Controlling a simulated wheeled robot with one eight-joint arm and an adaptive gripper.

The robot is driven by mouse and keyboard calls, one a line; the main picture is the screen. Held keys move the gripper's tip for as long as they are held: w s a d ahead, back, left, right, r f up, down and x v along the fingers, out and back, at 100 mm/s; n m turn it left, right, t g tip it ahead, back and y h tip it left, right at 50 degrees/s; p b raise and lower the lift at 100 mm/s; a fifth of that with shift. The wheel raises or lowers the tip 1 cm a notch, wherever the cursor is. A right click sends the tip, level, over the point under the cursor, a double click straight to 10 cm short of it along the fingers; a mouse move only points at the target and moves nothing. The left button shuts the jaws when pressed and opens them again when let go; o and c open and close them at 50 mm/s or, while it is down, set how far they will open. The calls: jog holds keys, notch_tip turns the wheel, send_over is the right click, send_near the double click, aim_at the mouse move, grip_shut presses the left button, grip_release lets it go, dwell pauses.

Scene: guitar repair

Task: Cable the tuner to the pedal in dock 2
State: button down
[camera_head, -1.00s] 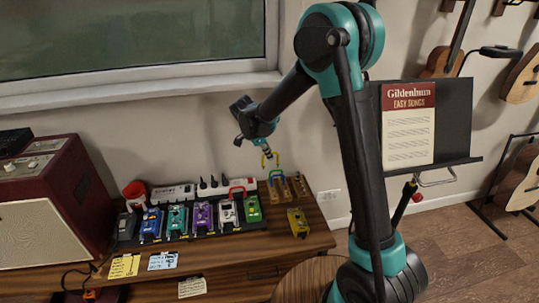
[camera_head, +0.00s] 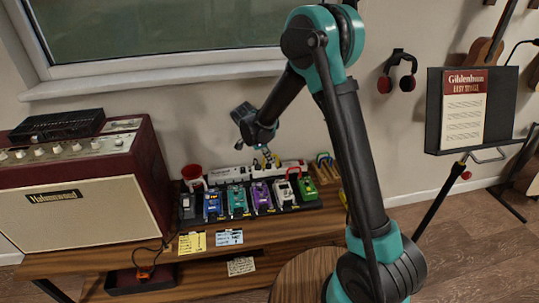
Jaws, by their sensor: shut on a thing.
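A row of small pedals sits on a dark pedalboard (camera_head: 290,209) on the wooden bench. From left to right they are a dark grey pedal (camera_head: 187,207), a blue one (camera_head: 212,207), a teal one (camera_head: 237,202), a purple one (camera_head: 261,198), a white one (camera_head: 284,195) and a green one (camera_head: 307,189). I cannot read which is the tuner or the dock numbers. A red patch cable (camera_head: 293,170) arches over the white and green pedals. My gripper (camera_head: 268,158) is shut on a small yellow patch cable (camera_head: 262,163), above the back of the purple pedal. Its plugs are too small to make out.
A rack with looped cables (camera_head: 325,160) stands right of the board. A white power strip (camera_head: 228,174) and a red cup (camera_head: 192,173) are behind it. A large amplifier (camera_head: 90,195) fills the left. Notes (camera_head: 192,242) lie in front. A round stool (camera_head: 305,272) stands before the bench.

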jog(key=shift+f, duration=3)
jog(key=shift+f, duration=1.1)
jog(key=c, duration=1.6)
grip_release()
jog(key=shift+o, duration=0.2)
jog(key=o, duration=0.4)
jog(key=shift+r, duration=4)
